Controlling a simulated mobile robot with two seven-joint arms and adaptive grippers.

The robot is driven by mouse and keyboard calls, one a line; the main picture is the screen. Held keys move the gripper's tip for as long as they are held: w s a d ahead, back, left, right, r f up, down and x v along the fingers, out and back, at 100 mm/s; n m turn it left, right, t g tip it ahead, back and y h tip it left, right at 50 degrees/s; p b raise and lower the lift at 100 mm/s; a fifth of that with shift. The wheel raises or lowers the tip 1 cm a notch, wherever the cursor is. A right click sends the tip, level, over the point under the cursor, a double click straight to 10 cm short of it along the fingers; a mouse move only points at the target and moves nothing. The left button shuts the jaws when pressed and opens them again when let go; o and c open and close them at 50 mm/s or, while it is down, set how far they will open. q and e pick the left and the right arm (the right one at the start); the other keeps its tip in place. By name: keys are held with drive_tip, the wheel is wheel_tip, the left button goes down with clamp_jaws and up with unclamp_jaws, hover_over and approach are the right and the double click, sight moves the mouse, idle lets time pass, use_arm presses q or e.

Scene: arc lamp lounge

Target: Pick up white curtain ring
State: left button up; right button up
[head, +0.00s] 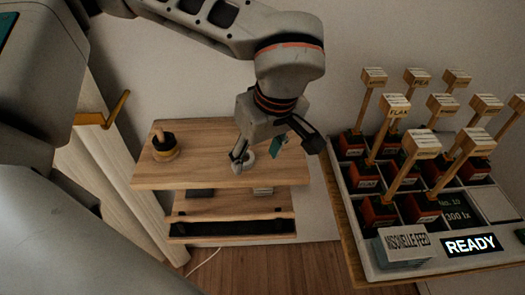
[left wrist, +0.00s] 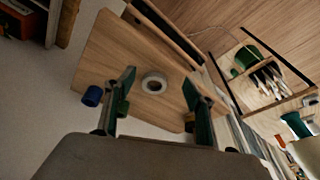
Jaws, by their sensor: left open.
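The white curtain ring (head: 248,160) lies on the top board of a small wooden shelf unit (head: 200,178). In the left wrist view the ring (left wrist: 154,84) lies flat, with its dark centre hole visible. My left gripper (head: 257,157) is open above the board, its fingers to either side of the ring in the picture. In the left wrist view the ring shows between the two green-padded fingertips (left wrist: 161,80). No contact with the ring is visible, and the exact height gap cannot be told. My right gripper is not in view.
At right, a white divided tray (head: 380,262) holds several red pots with wooden tags, a labelled box (head: 403,246) and a "READY" display (head: 471,245). Bare board lies left of the ring.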

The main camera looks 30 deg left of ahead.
sight(248, 165)
use_arm(q)
drive_tip(key=shift+t+y, duration=0.4)
drive_tip(key=w+a+f, duration=0.2)
drive_tip(key=a+f, duration=0.1)
drive_tip(key=w+a+f, duration=0.1)
drive_tip(key=a+f, duration=0.1)
drive_tip(key=shift+f, duration=0.1)
drive_tip(key=c, duration=0.9)
